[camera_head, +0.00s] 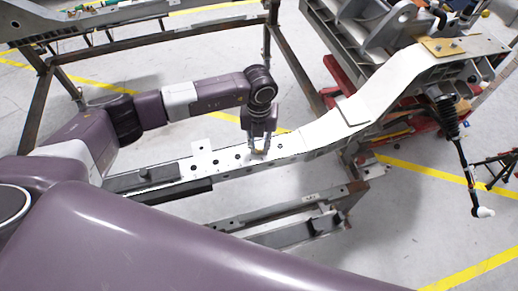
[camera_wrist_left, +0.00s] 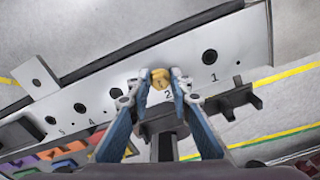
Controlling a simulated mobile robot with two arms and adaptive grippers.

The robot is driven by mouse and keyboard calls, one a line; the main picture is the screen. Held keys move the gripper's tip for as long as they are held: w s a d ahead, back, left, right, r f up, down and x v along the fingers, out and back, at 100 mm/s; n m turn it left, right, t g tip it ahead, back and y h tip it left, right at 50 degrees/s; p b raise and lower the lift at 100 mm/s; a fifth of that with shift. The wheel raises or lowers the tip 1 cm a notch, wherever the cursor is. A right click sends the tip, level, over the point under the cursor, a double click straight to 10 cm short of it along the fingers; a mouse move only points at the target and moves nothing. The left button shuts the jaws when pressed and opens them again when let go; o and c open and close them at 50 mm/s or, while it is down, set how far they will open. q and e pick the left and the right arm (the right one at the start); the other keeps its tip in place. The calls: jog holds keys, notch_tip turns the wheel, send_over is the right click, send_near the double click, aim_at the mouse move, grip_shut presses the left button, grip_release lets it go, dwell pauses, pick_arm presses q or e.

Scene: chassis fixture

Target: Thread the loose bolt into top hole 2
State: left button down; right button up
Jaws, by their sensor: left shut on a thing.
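The loose bolt (camera_wrist_left: 160,78) has a gold head and shows between the fingertips of my left gripper (camera_wrist_left: 156,90) in the left wrist view. The gripper is shut on it. The bolt is just above the label 2 on the white chassis rail (camera_wrist_left: 80,97). Top hole 2 is hidden behind the bolt and fingertips, so I cannot tell how deep the bolt sits. Top hole 1 (camera_wrist_left: 210,57) is open to the right. In the head view my left gripper (camera_head: 259,150) points down at the top of the rail (camera_head: 300,138). My right gripper is not in view.
More dark holes (camera_wrist_left: 116,92) run along the rail to the left. Colored bins (camera_wrist_left: 62,150) lie at the lower left of the wrist view. A metal frame (camera_head: 150,42) stands behind my arm, and a red stand (camera_head: 340,75) is below the chassis.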

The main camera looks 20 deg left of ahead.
pick_arm(q)
jog(key=m, duration=0.1)
jog(key=f+m+b, duration=0.1)
jog(key=shift+s+m, duration=0.25)
jog(key=shift+m, duration=0.05)
jog(key=shift+r+m, duration=0.15)
jog(key=shift+m, duration=0.15)
